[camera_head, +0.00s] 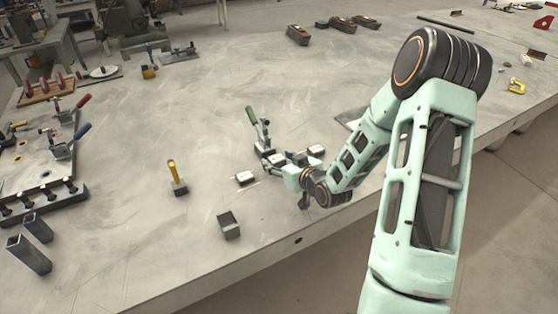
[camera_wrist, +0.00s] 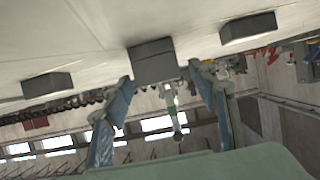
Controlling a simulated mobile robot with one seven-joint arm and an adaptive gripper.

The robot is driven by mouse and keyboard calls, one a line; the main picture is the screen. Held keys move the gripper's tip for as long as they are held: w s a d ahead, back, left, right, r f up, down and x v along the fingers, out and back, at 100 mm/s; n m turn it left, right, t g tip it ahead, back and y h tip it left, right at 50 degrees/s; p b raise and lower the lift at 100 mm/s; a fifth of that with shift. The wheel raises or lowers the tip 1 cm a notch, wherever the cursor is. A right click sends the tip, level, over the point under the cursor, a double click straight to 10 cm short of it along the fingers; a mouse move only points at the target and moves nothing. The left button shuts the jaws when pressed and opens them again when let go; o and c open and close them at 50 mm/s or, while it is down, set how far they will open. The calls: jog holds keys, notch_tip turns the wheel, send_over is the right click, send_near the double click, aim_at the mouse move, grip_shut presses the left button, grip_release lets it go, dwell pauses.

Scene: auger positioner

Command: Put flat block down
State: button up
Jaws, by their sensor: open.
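A small grey flat block (camera_wrist: 152,60) is in the middle of the wrist view, where the picture appears upside down with the tabletop above. It seems to rest on the table surface. My gripper (camera_wrist: 160,72) is open, with a fingertip at either side of this block. In the head view my gripper (camera_head: 279,167) is low over the table by a green-handled toggle clamp (camera_head: 262,135), and partly hides the block there. Whether a fingertip touches the block is unclear.
Similar small blocks lie left (camera_head: 245,178) and right (camera_head: 316,151) of my gripper; they also show in the wrist view, left (camera_wrist: 47,86) and right (camera_wrist: 248,30). A yellow-handled tool (camera_head: 175,176) and a metal bracket (camera_head: 228,225) stand farther left.

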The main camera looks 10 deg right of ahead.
jog(key=shift+r, duration=0.2)
jog(key=v, duration=1.2)
jog(key=shift+p, duration=0.35)
jog(key=shift+f, duration=0.1)
